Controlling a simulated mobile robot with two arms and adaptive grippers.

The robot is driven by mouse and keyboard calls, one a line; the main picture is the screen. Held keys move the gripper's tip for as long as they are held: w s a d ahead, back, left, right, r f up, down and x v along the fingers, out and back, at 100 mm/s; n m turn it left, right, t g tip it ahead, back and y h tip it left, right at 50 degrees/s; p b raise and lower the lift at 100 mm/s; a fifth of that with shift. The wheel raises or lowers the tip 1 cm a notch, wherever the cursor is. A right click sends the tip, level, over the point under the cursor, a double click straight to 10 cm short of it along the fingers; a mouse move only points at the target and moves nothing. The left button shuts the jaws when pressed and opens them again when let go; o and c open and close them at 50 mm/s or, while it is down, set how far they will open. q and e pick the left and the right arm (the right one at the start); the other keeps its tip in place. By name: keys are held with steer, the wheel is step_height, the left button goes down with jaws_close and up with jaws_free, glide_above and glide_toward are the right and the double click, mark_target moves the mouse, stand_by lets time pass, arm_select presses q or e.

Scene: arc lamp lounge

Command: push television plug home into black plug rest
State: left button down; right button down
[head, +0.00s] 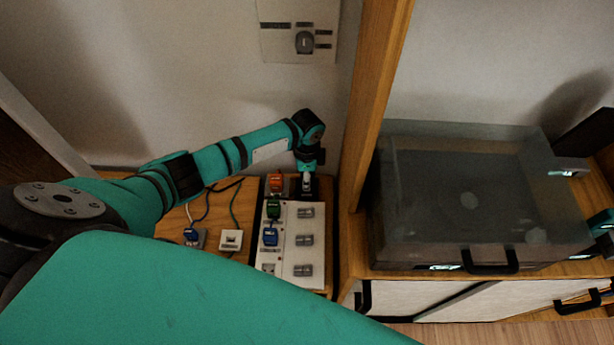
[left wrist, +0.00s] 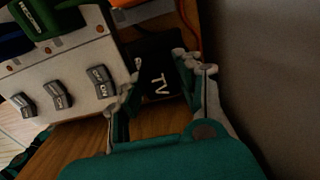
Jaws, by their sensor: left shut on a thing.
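The television plug (left wrist: 162,85) is black with white "TV" lettering and sits between the fingers of my left gripper (left wrist: 155,98) in the left wrist view. The gripper is shut on it. In the head view my left gripper (head: 307,184) points down at the far right corner of the white power strip, beside the orange plug (head: 276,182). The fingers hide most of the plug there. I cannot make out the black plug rest apart from the dark plug, nor how deep the plug sits.
The white strip (head: 290,250) also holds a green plug (head: 273,208), a blue plug (head: 270,237) and grey switches. Corded pieces lie left of it. A wooden post (head: 376,110) stands close right of my left gripper, before a smoky clear box (head: 460,190).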

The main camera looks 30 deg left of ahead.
arm_select(q)
steer(key=shift+f, duration=0.35)
steer(key=c, duration=0.8)
jaws_free()
step_height(320, 180, up, 12)
steer(key=shift+f, duration=0.1)
